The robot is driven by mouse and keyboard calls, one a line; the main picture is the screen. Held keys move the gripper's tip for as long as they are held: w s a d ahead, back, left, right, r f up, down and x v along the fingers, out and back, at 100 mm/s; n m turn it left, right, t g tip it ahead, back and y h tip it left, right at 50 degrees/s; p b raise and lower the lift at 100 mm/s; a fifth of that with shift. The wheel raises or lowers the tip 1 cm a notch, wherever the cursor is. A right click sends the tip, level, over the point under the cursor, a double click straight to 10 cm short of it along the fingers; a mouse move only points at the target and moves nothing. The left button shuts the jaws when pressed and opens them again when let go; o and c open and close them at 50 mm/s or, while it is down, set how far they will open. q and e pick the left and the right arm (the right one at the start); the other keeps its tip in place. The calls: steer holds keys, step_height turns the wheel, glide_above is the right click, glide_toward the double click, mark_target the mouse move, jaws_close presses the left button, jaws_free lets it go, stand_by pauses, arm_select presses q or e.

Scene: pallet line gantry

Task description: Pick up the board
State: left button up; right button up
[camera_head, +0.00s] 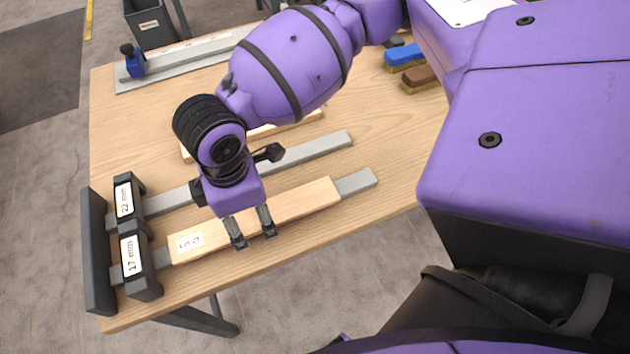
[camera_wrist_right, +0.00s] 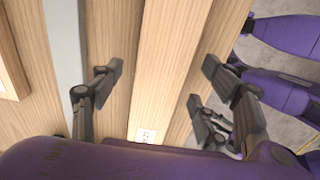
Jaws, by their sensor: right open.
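A pale wooden board (camera_head: 305,203) with a white label near its left end lies along the front grey rail (camera_head: 357,182) on the table. My right gripper (camera_head: 253,238) is open and empty above the board. In the right wrist view, the board (camera_wrist_right: 172,60) runs between the spread fingers of the gripper (camera_wrist_right: 160,80). The fingers look apart from its sides. Part of the board is hidden behind the gripper in the head view. My left gripper is not in view.
Dark blocks labelled 17 mm (camera_head: 131,258) and 22 mm (camera_head: 124,198) stand at the rails' left ends. Another grey rail (camera_head: 320,149) and a second pale board (camera_head: 290,124) lie behind. Blue (camera_head: 403,54) and brown (camera_head: 420,76) brush-like blocks sit at back right.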

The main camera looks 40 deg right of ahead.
steer(key=shift+s+f, duration=0.2)
steer(key=shift+f, duration=0.1)
steer(key=shift+c, duration=0.2)
steer(key=c, duration=1.1)
steer(key=shift+r, duration=0.1)
steer(key=shift+c, duration=0.9)
steer(key=shift+w, duration=0.1)
